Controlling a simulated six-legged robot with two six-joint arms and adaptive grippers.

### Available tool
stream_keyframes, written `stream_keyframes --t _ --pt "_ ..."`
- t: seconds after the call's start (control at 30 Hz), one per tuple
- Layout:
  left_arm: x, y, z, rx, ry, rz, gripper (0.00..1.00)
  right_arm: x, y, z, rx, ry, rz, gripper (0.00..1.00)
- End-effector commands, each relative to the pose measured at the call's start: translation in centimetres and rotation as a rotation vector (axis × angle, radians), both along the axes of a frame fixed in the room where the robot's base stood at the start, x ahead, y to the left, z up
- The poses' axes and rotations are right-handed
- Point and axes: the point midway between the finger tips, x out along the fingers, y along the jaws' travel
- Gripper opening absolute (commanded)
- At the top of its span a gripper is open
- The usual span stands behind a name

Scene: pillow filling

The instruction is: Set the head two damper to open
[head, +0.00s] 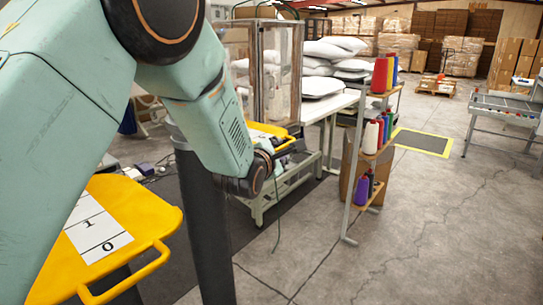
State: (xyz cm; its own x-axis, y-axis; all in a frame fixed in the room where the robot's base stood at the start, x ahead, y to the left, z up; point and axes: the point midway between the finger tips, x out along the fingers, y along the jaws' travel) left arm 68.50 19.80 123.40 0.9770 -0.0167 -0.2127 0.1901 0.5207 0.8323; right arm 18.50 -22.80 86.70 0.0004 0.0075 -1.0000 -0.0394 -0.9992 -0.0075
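My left arm crosses the upper left of the head view, and its wrist ends near a yellow part (268,130) on the filling machine (275,70). My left gripper (281,152) is small and mostly hidden by the wrist, so I cannot tell whether it is open or touching anything. A yellow panel (160,215) with a handle rail stands at lower left. Its white label (97,229) shows "1" and "0". I cannot make out the head two damper or its position. My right gripper is not in view.
A dark post (208,235) rises in front of the machine. A rack with thread cones (380,75) stands right of it, beside a white table (328,103) with stacked white pillows (335,50). A grey table (505,108) is at far right.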

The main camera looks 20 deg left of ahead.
Motion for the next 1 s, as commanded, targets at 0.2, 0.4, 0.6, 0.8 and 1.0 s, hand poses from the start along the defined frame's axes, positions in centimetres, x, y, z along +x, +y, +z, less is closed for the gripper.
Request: stream_keyframes --t 0.2,0.4,0.6,0.8,1.0 --pt "-3.3 0.0 0.8 0.001 0.0 0.0 0.34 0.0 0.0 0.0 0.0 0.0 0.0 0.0" --pt "-5.0 0.1 1.1 0.001 0.001 -0.001 0.34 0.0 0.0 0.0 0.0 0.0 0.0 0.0" --pt "-5.4 0.1 1.2 0.001 0.0 0.0 0.34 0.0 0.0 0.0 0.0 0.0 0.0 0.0" --pt "-5.4 0.1 1.2 0.0 0.0 0.0 0.34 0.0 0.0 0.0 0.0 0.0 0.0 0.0" --pt "-5.4 0.1 1.2 0.0 0.0 0.0 0.34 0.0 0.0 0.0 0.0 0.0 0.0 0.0"
